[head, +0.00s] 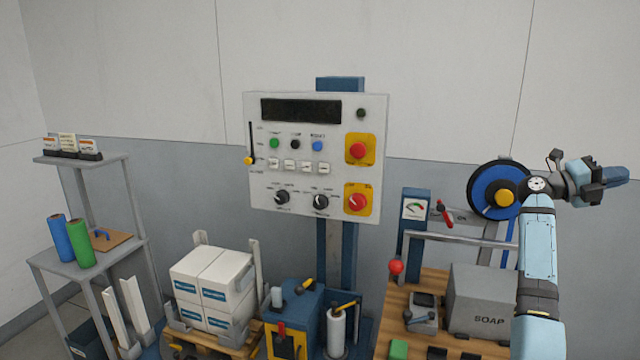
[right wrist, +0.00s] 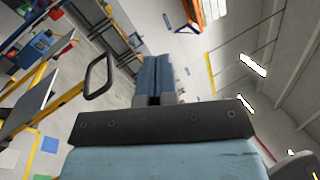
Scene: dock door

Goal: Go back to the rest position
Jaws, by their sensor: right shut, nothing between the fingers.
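My right arm rises along the right side of the head view, and its gripper (head: 612,177) points right, away from the control panel. In the right wrist view the two fingers of my right gripper (right wrist: 158,75) lie side by side, shut with nothing between them. The wrist view is tilted and looks out over the hall. My left gripper is not in the head view.
A control panel (head: 312,180) stands on a blue post in the middle. A wooden bench (head: 390,325) with a grey SOAP box (head: 482,303) is at right, below a blue wheel (head: 485,180). White boxes (head: 215,285) and a grey shelf (head: 85,160) stand left.

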